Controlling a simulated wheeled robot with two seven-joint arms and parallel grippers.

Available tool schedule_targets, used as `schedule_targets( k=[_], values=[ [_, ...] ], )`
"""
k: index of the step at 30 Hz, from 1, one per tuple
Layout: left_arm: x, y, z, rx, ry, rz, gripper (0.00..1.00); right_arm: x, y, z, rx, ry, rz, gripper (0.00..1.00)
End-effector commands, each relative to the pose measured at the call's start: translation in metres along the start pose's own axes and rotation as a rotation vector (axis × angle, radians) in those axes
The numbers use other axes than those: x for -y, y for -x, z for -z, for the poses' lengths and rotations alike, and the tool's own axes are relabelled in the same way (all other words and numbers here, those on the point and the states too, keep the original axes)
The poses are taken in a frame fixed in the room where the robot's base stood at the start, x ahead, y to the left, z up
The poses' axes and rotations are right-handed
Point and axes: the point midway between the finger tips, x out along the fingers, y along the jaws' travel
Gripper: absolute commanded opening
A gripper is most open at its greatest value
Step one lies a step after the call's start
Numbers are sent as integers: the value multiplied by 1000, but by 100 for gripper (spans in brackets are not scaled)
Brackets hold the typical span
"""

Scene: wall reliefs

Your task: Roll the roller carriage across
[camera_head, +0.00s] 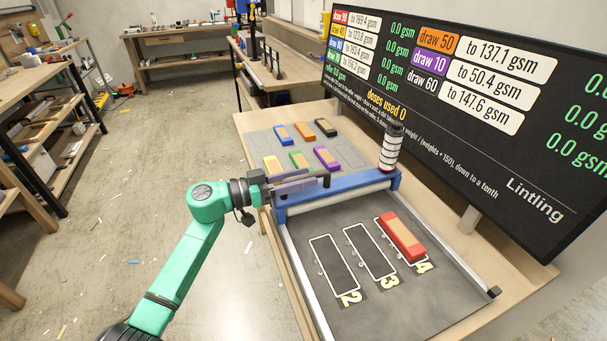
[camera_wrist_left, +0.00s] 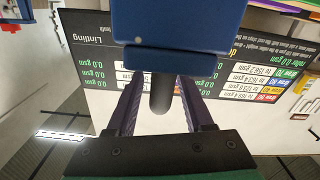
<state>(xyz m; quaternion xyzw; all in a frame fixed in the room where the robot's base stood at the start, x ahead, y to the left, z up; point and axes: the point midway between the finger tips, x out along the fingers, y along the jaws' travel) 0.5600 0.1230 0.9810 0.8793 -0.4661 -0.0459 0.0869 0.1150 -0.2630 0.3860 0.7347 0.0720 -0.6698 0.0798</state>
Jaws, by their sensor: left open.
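The blue roller carriage (camera_head: 350,191) spans the grey bed (camera_head: 388,300) near its far end, with a pale roller along its front. A black-and-white banded stack (camera_head: 390,155) stands on its right end. My left gripper (camera_head: 312,180) is at the left part of the carriage. In the left wrist view, its two purple fingers (camera_wrist_left: 158,105) stand apart on either side of a dark rounded handle (camera_wrist_left: 161,92) below a blue block-like part (camera_wrist_left: 180,22); contact cannot be told. A red block (camera_head: 402,237) lies on the bed at the outline marked 4. Outlines 2 and 3 look empty.
Several coloured blocks, including a blue one (camera_head: 284,135) and a purple one (camera_head: 326,157), lie on a grey mat (camera_head: 345,148) beyond the carriage. A large black screen (camera_head: 480,130) stands along the right side. The bed between carriage and near edge is clear except the red block.

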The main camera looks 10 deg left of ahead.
Motion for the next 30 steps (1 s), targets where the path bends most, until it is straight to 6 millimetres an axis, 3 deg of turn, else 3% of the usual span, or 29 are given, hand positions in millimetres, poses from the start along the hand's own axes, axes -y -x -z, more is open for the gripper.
schedule_targets(
  k=[9,11,13,14,30],
  values=[
    [0,-8,-1,1,0,0,52,9,0,2,-2,-1,12,50],
    [0,-8,-1,1,0,0,33,8,0,2,-2,-1,12,50],
    [0,-8,-1,1,0,0,6,8,0,2,-2,-1,11,50],
    [0,-8,-1,1,0,0,0,8,0,2,-2,-1,11,50],
    [0,-7,0,1,0,0,0,3,0,0,0,0,4,50]
  ],
)
